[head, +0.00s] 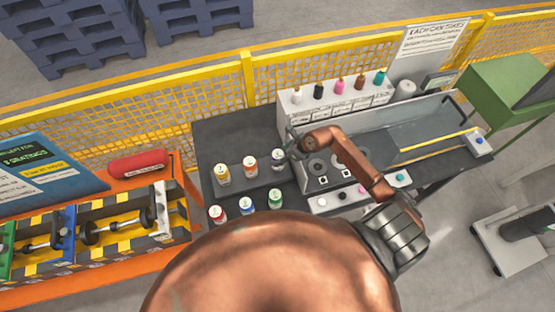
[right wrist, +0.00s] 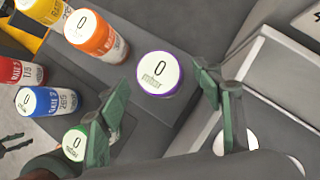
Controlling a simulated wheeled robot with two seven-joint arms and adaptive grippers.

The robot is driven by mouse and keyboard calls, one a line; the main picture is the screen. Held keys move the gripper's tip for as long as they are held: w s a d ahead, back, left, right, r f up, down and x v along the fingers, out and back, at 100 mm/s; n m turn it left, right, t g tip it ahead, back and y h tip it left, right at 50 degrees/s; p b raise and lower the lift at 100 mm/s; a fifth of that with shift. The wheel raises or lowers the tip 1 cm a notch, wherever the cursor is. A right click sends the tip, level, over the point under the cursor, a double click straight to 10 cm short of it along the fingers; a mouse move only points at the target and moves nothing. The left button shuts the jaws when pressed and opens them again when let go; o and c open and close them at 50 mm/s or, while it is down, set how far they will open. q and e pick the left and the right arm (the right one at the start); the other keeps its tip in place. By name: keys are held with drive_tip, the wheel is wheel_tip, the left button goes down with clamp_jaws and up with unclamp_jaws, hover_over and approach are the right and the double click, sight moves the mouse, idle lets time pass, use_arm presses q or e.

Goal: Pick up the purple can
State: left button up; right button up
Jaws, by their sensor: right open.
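The purple can (right wrist: 158,75) stands upright in the right wrist view, with a white lid marked 0 and a purple rim. In the head view it is the right can (head: 279,157) of the back row, partly hidden by my gripper. My right gripper (right wrist: 162,100) is open, with one green finger to each side of the can's near edge in the wrist view. In the head view my right gripper (head: 290,147) is small, right at the can. I cannot tell whether the fingers touch it. My left gripper does not show clearly.
An orange can (head: 250,165) and a yellow can (head: 222,174) stand left of the purple can. Red (head: 217,213), blue (head: 246,205) and green (head: 275,198) cans stand in front. A grey machine (head: 345,165) is close on the right; a white box with bottles is behind.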

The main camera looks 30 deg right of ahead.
drive_tip(key=shift+x, duration=1.4)
drive_tip(key=shift+r, duration=0.1)
drive_tip(key=shift+c, duration=0.3)
drive_tip(key=shift+w, duration=0.1)
drive_tip(key=c, duration=1.5)
